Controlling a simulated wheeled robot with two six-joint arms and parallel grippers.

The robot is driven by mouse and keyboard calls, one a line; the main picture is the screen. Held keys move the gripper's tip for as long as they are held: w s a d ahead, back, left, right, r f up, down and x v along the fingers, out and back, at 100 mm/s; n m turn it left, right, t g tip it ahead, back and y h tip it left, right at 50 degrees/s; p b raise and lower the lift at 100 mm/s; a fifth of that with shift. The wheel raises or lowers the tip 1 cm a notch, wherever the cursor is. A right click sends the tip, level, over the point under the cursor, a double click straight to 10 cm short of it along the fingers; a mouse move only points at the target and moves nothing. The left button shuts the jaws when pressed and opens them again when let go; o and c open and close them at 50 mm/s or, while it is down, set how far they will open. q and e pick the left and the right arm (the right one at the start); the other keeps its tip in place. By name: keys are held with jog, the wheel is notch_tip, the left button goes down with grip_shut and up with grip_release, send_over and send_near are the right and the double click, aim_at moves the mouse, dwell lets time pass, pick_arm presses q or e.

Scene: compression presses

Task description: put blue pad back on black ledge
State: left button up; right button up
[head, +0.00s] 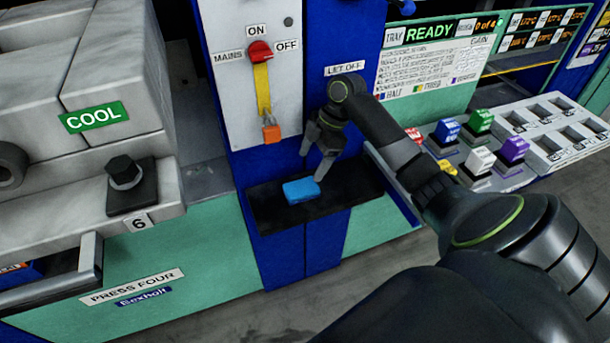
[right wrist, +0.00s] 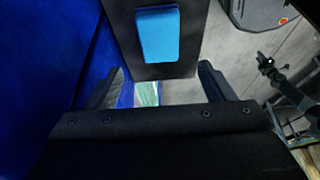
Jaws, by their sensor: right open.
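The blue pad (head: 301,190) lies flat on the black ledge (head: 350,184), left of the ledge's middle, below the mains switch panel. My right gripper (head: 316,165) is open just above and behind the pad, and looks apart from it. In the right wrist view the blue pad (right wrist: 157,36) lies on the black ledge (right wrist: 182,70) beyond the open fingers (right wrist: 155,82), with nothing between them.
A red mains switch (head: 260,51) with a yellow strap and orange padlock (head: 271,133) is above the ledge. Several coloured blocks (head: 481,160) sit on a grey rack at the right.

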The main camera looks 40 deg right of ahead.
jog(key=shift+v, duration=1.45)
